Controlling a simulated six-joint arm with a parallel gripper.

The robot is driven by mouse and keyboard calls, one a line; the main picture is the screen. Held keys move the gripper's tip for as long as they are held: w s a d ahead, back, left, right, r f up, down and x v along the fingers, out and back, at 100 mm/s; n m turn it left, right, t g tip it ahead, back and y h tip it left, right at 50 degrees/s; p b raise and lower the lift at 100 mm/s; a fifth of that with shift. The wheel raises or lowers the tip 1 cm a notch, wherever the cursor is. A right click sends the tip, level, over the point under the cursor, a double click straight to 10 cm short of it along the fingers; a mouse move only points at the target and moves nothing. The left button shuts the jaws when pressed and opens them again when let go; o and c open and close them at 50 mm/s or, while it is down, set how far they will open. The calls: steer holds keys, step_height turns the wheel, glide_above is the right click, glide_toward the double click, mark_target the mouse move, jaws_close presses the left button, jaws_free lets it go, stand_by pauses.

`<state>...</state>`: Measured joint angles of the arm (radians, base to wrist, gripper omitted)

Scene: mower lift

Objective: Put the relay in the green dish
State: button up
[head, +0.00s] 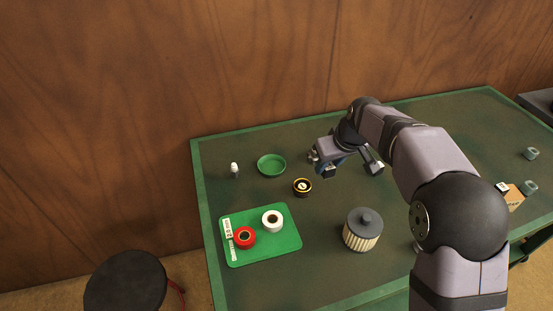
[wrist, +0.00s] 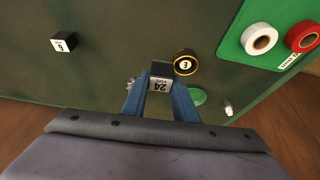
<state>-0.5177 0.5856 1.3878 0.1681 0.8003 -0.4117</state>
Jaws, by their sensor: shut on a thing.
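The relay, a small dark block with a white label reading 24 volt, sits between the blue fingers of my gripper (wrist: 160,88). The labelled face of the relay (wrist: 159,84) shows in the wrist view. In the head view my gripper (head: 329,170) is right of the green dish (head: 271,165), past the dish's right edge. The dish looks empty. In the wrist view the dish (wrist: 198,96) is partly hidden behind the right finger. I cannot tell how high the relay is above the table.
A green mat (head: 262,253) carries white (head: 272,220) and red (head: 244,237) rolls. A ribbed filter (head: 362,230) stands in front. A small white-topped item (head: 235,170) is left of the dish. A dark block marked 6 (wrist: 63,43) sits apart.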

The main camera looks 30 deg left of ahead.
steer(key=shift+n, duration=0.6)
steer(key=s+a+f+p, duration=0.1)
steer(key=a, duration=0.1)
steer(key=s+a+f+p, duration=0.2)
steer(key=a, duration=0.1)
steer(key=shift+s+a+p, duration=0.3)
steer(key=shift+p, duration=0.1)
steer(key=shift+n+g+y, duration=0.3)
steer(key=shift+n+g, duration=0.1)
steer(key=shift+n, duration=0.3)
steer(key=a+p, duration=0.1)
steer(key=a, duration=0.1)
steer(key=a+p, duration=0.1)
steer(key=a, duration=0.1)
steer(key=a+f+p, duration=0.1)
steer(key=a, duration=0.1)
steer(key=shift+s+a, duration=0.15)
steer(key=shift+s, duration=0.1)
steer(key=w+a+r+m, duration=0.1)
steer(key=w+a+r, duration=0.3)
steer(key=r, duration=0.3)
steer(key=shift+w+a+m+t+p, duration=0.3)
steer(key=shift+w+a+p, duration=0.1)
steer(key=shift+a, duration=0.4)
steer(key=shift+d+r, duration=0.1)
steer(key=shift+r, duration=0.25)
steer(key=shift+r, duration=0.25)
steer(key=shift+m, duration=0.3)
